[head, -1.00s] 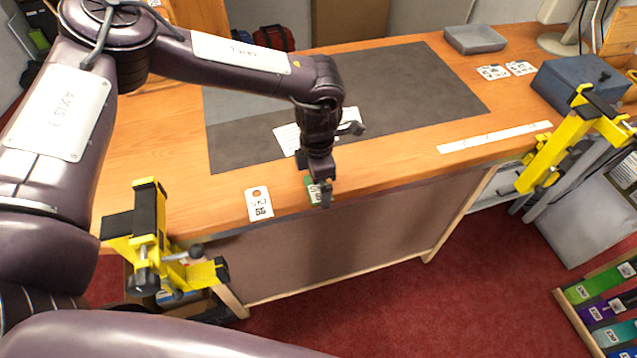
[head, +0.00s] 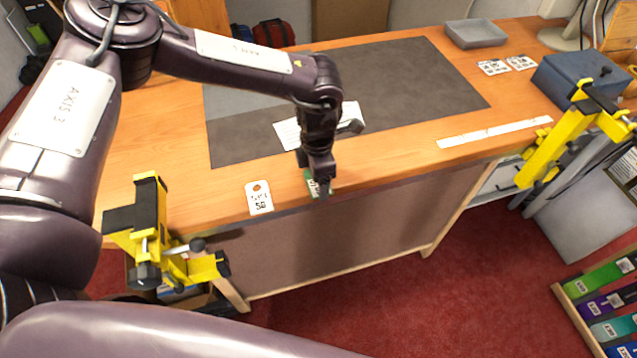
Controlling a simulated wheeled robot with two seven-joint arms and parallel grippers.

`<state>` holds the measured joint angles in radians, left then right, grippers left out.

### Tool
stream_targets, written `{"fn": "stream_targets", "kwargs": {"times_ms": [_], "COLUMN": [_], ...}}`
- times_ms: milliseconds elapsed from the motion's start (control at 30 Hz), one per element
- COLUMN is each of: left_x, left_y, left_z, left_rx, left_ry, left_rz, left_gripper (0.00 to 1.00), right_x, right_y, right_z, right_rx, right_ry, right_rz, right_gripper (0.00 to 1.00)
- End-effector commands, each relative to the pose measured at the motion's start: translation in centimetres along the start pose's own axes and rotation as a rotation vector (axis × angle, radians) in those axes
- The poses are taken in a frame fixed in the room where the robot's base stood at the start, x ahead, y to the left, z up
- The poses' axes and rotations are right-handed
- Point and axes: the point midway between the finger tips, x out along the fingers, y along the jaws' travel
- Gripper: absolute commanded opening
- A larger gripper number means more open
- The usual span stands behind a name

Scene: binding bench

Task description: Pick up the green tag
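The green tag (head: 310,183) lies at the front edge of the wooden bench, mostly hidden by my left gripper. Only a green part and a bit of its pale face show. My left gripper (head: 320,192) points down right at the tag, with its fingers at the bench edge. The fingers overlap in this view, so I cannot tell whether they are open or closed on the tag. My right gripper is not in view.
A white tag (head: 259,198) lies just left of the gripper. A white sheet (head: 288,134) lies on the dark mat (head: 420,85) behind it. Yellow clamps (head: 150,225) (head: 560,140) grip the front edge at both sides. A ruler (head: 495,134) lies on the right; the front edge between is clear.

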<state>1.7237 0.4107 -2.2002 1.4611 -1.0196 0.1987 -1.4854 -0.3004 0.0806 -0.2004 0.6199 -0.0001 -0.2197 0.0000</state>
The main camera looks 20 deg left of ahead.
Motion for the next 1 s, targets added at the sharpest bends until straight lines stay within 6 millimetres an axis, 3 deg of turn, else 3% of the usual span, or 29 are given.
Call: {"fn": "stream_targets", "kwargs": {"times_ms": [300,467,667,1000], "left_x": [-0.3,-1.7,-6.3,-15.9], "left_y": [0.0,0.1,0.1,0.1], "left_z": [0.0,0.1,0.1,0.1], "left_rx": [0.000,0.000,0.000,0.000], "left_ry": [-0.001,-0.003,-0.006,-0.004], "left_rz": [0.001,0.002,0.005,0.004], "left_gripper": [0.55,0.55,0.55,0.55], "right_x": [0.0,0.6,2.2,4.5], "right_y": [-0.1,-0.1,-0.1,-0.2], "right_z": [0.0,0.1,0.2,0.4], "right_rx": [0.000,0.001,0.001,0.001], "right_ry": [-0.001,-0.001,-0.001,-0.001], "right_rz": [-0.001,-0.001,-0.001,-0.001], "right_gripper": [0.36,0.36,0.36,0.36]}}
